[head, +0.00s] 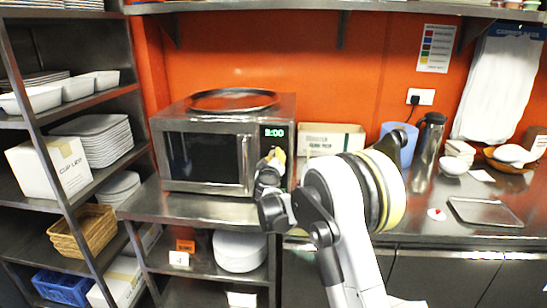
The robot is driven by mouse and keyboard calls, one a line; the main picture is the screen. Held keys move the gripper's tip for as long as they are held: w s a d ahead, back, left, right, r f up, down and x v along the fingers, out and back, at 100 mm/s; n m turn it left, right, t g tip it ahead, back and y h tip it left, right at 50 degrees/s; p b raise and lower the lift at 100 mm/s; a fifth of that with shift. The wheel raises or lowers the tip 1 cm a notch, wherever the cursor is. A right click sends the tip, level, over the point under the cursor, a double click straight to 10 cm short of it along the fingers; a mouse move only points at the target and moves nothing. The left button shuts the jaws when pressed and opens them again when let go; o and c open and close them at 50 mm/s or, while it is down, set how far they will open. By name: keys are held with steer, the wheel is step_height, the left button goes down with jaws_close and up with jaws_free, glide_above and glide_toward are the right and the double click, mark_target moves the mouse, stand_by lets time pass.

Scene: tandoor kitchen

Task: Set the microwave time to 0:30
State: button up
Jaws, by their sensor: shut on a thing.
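The microwave (205,158) stands on a steel counter against the orange wall, with its door closed. Its green display (274,132), at the top right of the front, seems to read 3:00 or 8:00; the first digit is blurred. My gripper (275,160) is in front of the control panel just below the display, right of the door handle (246,163). It is shut on what seems to be the microwave's dial, which the fingers hide. My gripper and wrist also cover most of the lower panel.
A round dark tray (233,100) lies on top of the microwave. A box (330,140), a blue container (398,143) and a steel flask (427,152) stand to the right. A shelf rack (52,160) with dishes, boxes and baskets stands close on the left.

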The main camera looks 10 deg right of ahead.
steer(key=n, duration=0.7)
steer(key=shift+h, duration=0.4)
steer(key=n, duration=0.6)
steer(key=shift+h, duration=0.3)
steer(key=n, duration=0.7)
steer(key=shift+a+h, duration=0.1)
steer(key=shift+h, duration=0.2)
steer(key=n, duration=0.3)
steer(key=shift+n, duration=0.3)
steer(key=shift+f+n+b, duration=0.1)
steer(key=shift+n+b, duration=0.2)
steer(key=shift+n, duration=1.3)
steer(key=shift+t, duration=0.3)
steer(key=o, duration=1.2)
